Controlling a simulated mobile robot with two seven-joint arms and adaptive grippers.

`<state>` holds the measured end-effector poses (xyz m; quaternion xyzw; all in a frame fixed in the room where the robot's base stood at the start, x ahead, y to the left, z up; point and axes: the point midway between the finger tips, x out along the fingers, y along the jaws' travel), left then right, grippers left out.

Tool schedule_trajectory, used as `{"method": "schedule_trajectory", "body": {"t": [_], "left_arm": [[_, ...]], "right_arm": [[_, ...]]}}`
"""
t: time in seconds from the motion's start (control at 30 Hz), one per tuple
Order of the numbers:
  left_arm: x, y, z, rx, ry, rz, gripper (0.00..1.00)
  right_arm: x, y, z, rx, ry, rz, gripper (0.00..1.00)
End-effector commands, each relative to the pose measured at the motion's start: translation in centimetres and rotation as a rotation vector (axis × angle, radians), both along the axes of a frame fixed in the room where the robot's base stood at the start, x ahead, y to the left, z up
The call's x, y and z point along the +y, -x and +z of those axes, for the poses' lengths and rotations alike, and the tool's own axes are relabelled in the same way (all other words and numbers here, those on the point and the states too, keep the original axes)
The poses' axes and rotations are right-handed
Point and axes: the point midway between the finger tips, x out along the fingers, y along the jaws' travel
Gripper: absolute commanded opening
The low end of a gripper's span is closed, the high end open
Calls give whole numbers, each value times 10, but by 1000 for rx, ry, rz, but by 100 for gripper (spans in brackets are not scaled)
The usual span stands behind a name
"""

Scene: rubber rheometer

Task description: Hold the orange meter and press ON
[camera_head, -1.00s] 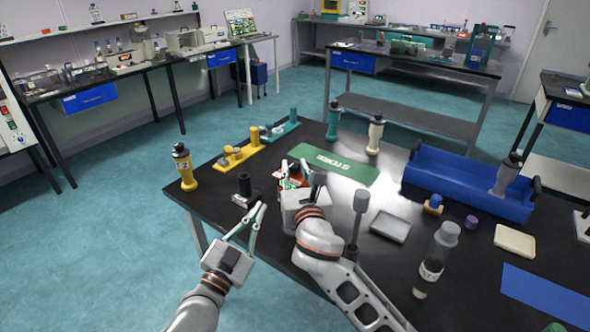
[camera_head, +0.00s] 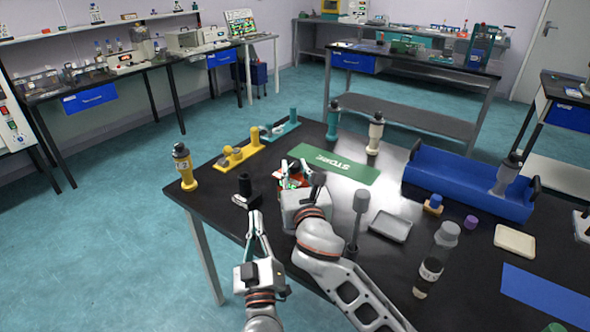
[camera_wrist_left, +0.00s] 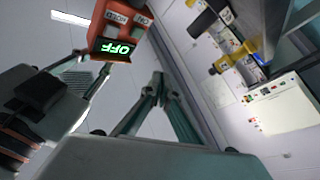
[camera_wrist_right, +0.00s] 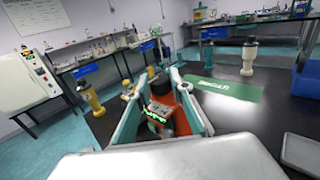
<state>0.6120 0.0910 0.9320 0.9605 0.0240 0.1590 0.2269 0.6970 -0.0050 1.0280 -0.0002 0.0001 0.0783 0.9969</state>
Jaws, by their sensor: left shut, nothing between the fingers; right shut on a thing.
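The orange meter (camera_head: 291,182) is held by my right gripper (camera_head: 296,178) above the near-left part of the black table. In the right wrist view the meter (camera_wrist_right: 160,118) sits between the two fingers of my right gripper. My left gripper (camera_head: 257,216) is shut and empty, in front of the table's near-left edge, below and left of the meter, not touching it. Its closed fingertips (camera_wrist_left: 158,80) also show in the left wrist view.
A small black object (camera_head: 245,190) stands on the table just left of the meter. A yellow-black bottle (camera_head: 184,167) is at the left corner.

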Motion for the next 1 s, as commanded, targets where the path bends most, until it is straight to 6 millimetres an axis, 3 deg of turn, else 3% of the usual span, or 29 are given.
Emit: {"method": "schedule_trajectory", "body": {"t": [0.5, 1.0], "left_arm": [[-36, -49, 0, 0, -2, 0, 0], [-40, -55, 0, 0, -2, 0, 0]], "right_arm": [[0, 0, -1, 2, 0, 0, 0], [0, 0, -1, 2, 1, 0, 0]]}}
